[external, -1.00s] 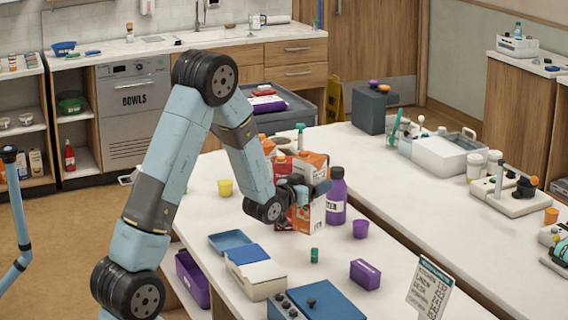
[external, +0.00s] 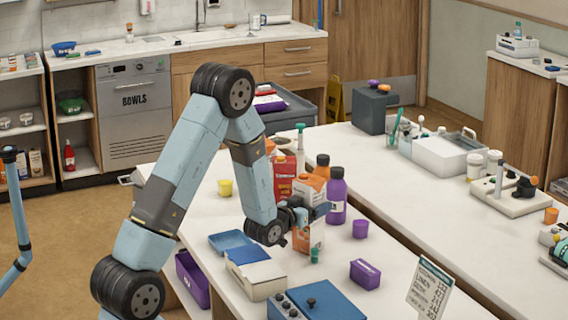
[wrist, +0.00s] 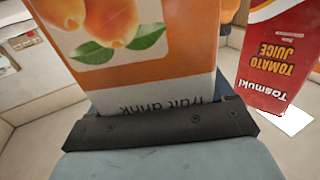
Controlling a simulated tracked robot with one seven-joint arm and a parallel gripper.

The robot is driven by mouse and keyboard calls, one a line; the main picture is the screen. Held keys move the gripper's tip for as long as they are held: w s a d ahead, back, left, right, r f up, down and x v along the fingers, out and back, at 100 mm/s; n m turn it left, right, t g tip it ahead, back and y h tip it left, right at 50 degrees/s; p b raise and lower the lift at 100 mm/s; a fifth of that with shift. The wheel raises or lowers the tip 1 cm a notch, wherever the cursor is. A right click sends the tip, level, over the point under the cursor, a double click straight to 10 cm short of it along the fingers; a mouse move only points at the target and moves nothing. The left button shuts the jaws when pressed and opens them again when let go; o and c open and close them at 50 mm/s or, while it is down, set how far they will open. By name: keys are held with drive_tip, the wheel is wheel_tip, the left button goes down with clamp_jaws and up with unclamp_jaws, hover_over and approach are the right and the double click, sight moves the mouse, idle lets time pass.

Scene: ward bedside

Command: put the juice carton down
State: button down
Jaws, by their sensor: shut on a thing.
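An orange and white fruit drink carton (external: 312,188) is held upright by my gripper (external: 317,213) over the near side of the long white table. In the wrist view the carton (wrist: 130,45) fills the middle, with a fruit picture and the words "fruit drink" upside down, and my gripper (wrist: 165,125) is closed around it. Whether its base touches the table cannot be told. A red tomato juice carton (external: 284,180) stands behind and to the left; in the wrist view this red carton (wrist: 275,65) is at the right, apart from the held one.
A purple bottle (external: 337,200) and purple cup (external: 360,229) stand right of the held carton. A small green item (external: 314,256) is close to its base in the picture. A white box (external: 262,281), blue tray (external: 230,240) and purple box (external: 365,274) lie nearer. Bare table (external: 400,250) shows at right.

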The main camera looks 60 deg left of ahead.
sight(301, 187)
unclamp_jaws()
drive_tip(key=s+r, duration=0.1)
drive_tip(key=s+d+r, duration=0.1)
drive_tip(key=s+r, duration=0.1)
drive_tip(key=s+d+r, duration=0.1)
drive_tip(key=r, duration=0.1)
drive_tip(key=shift+s+r, duration=0.25)
drive_tip(key=shift+s, duration=0.1)
drive_tip(key=shift+r, duration=0.8)
